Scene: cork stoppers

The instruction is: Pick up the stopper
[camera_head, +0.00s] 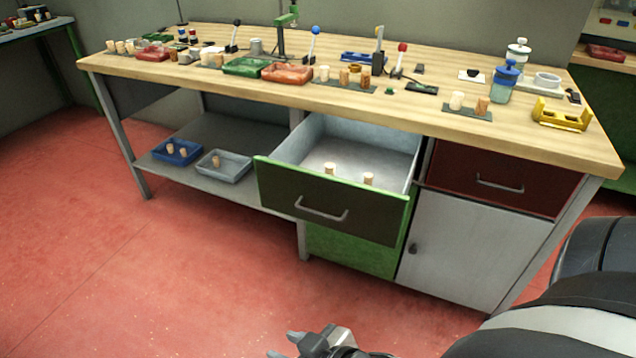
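Several cork stoppers are in view, and I cannot tell which one the task means. Two pale stoppers stand in the open drawer (375,158), a left one (330,168) and a right one (368,179). More stand on the bench top, such as a pale one (456,99) and a browner one (482,106) on a dark mat. Small stoppers also sit in the blue tray (180,159) and the grey tray (222,172) on the lower shelf. My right gripper (282,346) is at the bottom edge, fingers apart and empty, well short of the drawer. My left gripper is out of view.
The workbench (420,110) carries green and red trays, levers, jars and a yellow holder (562,114). The drawer front juts out from the bench. A closed red drawer (500,178) and a grey cabinet door (470,245) are on its right. The red floor ahead is clear.

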